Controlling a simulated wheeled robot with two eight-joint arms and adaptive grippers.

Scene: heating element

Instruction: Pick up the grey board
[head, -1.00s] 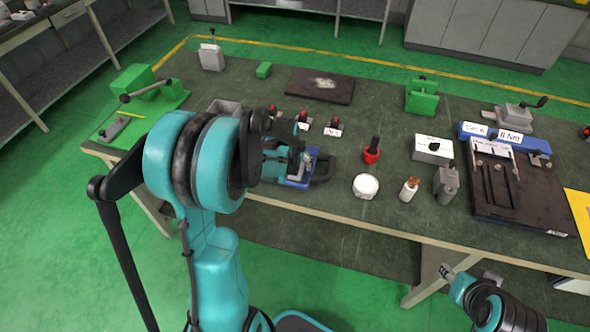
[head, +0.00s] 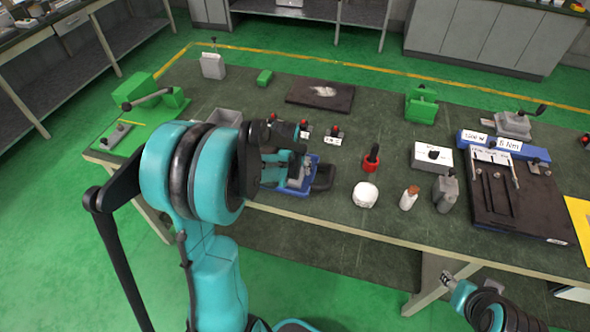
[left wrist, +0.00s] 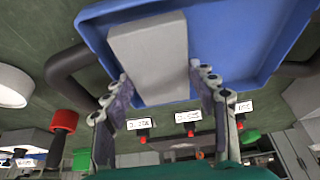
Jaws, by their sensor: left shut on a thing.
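The grey board (left wrist: 150,55) is a plain light-grey block in the left wrist view, lying against the blue tray (left wrist: 245,45). My left gripper (left wrist: 160,88) has one finger on each side of its near end and is shut on it. In the head view the blue tray (head: 297,190) is at the table's front edge, and my left gripper (head: 284,160) is over it, partly hidden by my arm. I cannot tell whether the board is clear of the tray. My right gripper (head: 449,278) is low at the lower right, in front of the table, too small to read.
Right of the tray stand a red-based black-handled tool (head: 371,160), a white jar (head: 365,195) and a small bottle (head: 409,198). Several red-topped switches with labels (head: 334,133) are behind it. A dark plate (head: 320,95) lies farther back.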

